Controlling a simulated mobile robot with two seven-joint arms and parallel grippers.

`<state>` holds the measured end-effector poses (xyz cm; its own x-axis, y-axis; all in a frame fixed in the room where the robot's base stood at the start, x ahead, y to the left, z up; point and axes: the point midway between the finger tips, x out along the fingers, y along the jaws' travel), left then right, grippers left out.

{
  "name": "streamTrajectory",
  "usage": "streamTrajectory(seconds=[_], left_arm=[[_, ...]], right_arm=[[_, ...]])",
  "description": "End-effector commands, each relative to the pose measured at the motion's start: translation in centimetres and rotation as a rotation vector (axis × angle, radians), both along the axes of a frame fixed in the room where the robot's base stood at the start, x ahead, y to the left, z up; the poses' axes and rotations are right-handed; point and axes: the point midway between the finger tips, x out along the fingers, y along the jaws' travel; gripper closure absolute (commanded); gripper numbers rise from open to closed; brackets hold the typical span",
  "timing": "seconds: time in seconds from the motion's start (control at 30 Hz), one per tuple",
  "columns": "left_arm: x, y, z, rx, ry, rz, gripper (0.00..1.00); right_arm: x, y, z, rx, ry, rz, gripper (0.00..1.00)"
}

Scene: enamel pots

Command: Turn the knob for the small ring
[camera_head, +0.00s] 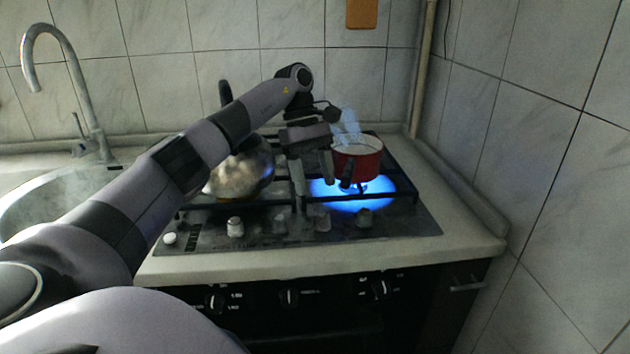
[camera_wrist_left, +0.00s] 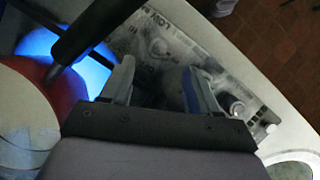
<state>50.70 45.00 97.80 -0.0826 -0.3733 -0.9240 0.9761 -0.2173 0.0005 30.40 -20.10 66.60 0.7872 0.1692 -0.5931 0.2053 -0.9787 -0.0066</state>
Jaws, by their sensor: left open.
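A black gas hob (camera_head: 400,222) has a row of grey knobs along its front edge: one at the left (camera_head: 235,227), two in the middle (camera_head: 280,224) (camera_head: 322,222) and one at the right (camera_head: 364,217). I cannot read which knob belongs to the small ring. A red pot (camera_head: 358,163) stands over a lit blue flame (camera_head: 372,190); it shows at the left of the wrist view (camera_wrist_left: 50,85). My left gripper (camera_head: 314,180) is open above the hob, left of the pot and behind the knobs.
A shiny metal kettle (camera_head: 242,168) stands on the left of the hob, partly behind my arm. The pot's dark handle (camera_head: 347,178) points forward near my gripper. Steam (camera_head: 347,125) rises from the pot. A sink tap (camera_head: 75,75) is at the left; a tiled wall closes the right.

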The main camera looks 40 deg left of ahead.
Motion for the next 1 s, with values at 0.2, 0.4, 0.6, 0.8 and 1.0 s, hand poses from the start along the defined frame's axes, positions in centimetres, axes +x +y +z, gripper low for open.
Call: streamTrajectory(seconds=[0.2,0.4,0.6,0.8,1.0], left_arm=[[-0.1,-0.1,0.0,0.001,0.003,0.037,0.4],[-0.8,-0.1,0.0,0.002,0.007,0.227,0.4],[-1.3,0.0,0.0,0.001,0.002,0.372,0.4],[-1.2,-0.7,-1.6,-0.001,0.003,0.394,0.4],[-1.1,-1.8,-4.4,0.0,0.004,0.393,0.4]], right_arm=[[0.0,0.0,0.7,-0.001,-0.001,0.001,0.57],[0.0,-0.1,2.9,-0.004,-0.002,0.002,0.57],[-0.2,-0.2,3.7,-0.007,0.003,0.001,0.57],[-0.2,-0.2,3.7,-0.009,0.003,0.0,0.57],[-0.2,-0.3,4.1,-0.009,0.003,0.0,0.57]])
